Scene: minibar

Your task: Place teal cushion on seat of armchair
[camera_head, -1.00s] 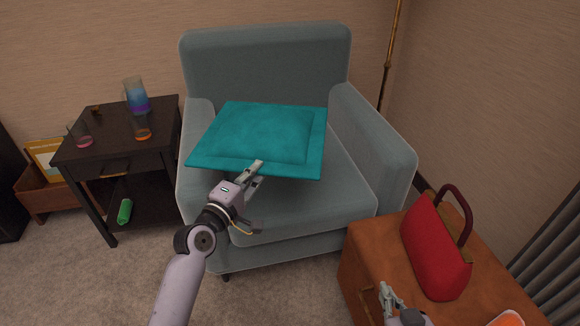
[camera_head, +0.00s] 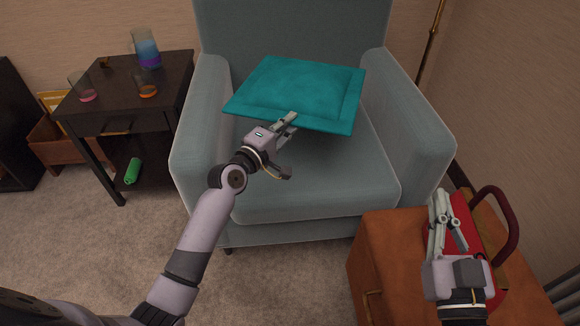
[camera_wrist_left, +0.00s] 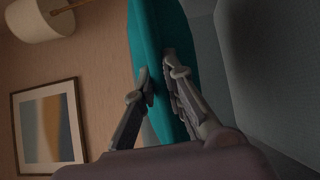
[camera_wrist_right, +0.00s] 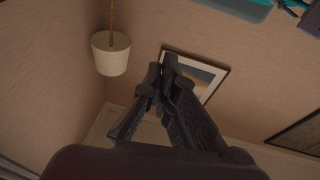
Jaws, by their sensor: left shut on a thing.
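The teal cushion (camera_head: 305,88) is square and flat. It is held above the seat of the grey-blue armchair (camera_head: 310,190), between the two armrests. My left gripper (camera_head: 291,121) is shut on the cushion's near edge. In the left wrist view the cushion (camera_wrist_left: 146,40) runs between the fingers (camera_wrist_left: 160,88). Whether the cushion's far edge touches the chair cannot be told. My right gripper (camera_head: 440,205) is empty, over the red handbag at the right. In the right wrist view its fingertips (camera_wrist_right: 162,70) are close together.
A dark side table (camera_head: 120,88) with glasses and a blue-purple pitcher (camera_head: 146,50) stands left of the armchair. A brown wooden cabinet (camera_head: 390,250) with the red handbag (camera_head: 466,215) stands at the front right. Carpet (camera_head: 110,240) is clear at the front left.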

